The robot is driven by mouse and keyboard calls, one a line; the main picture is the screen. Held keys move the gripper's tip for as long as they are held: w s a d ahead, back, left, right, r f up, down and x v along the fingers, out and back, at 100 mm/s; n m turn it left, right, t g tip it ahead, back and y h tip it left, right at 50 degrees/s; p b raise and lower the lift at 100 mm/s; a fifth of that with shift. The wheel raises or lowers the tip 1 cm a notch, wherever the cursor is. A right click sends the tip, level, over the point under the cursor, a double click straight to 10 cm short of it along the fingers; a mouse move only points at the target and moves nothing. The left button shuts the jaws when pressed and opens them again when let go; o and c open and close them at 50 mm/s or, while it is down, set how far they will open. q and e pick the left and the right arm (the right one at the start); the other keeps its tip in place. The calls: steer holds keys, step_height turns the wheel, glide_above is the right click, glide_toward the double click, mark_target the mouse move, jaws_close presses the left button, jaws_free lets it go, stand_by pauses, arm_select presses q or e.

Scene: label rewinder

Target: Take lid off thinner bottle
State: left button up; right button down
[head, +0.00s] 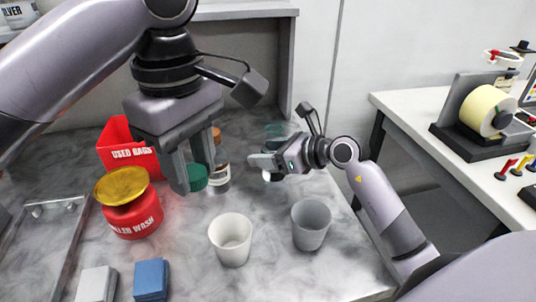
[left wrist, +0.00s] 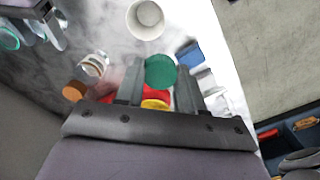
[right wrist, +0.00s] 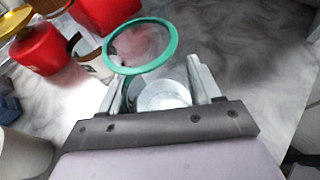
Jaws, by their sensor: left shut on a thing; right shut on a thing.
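The thinner bottle looks like a clear jar with an open teal rim (right wrist: 140,47); its teal top also shows faintly in the head view (head: 280,131). My right gripper (head: 262,163) is shut on the bottle's clear body, and I see a whitish round area (right wrist: 162,96) between its fingers. My left gripper (head: 192,188) is shut on a round green lid (head: 195,177), which also shows between the fingertips in the left wrist view (left wrist: 160,72). The lid is apart from the bottle, to its left in the head view.
A jar with a brown-and-white body (head: 219,180) stands just behind the lid. A red roller wash can (head: 133,220) with a yellow top and a red used rags bin (head: 118,146) are left. A white cup (head: 231,240) and grey cup (head: 311,226) stand in front.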

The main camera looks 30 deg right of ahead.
steer(key=shift+f, duration=0.3)
steer(key=shift+f, duration=0.15)
steer(key=c, duration=0.6)
jaws_free()
steer(key=shift+f, duration=0.1)
steer(key=o, duration=0.4)
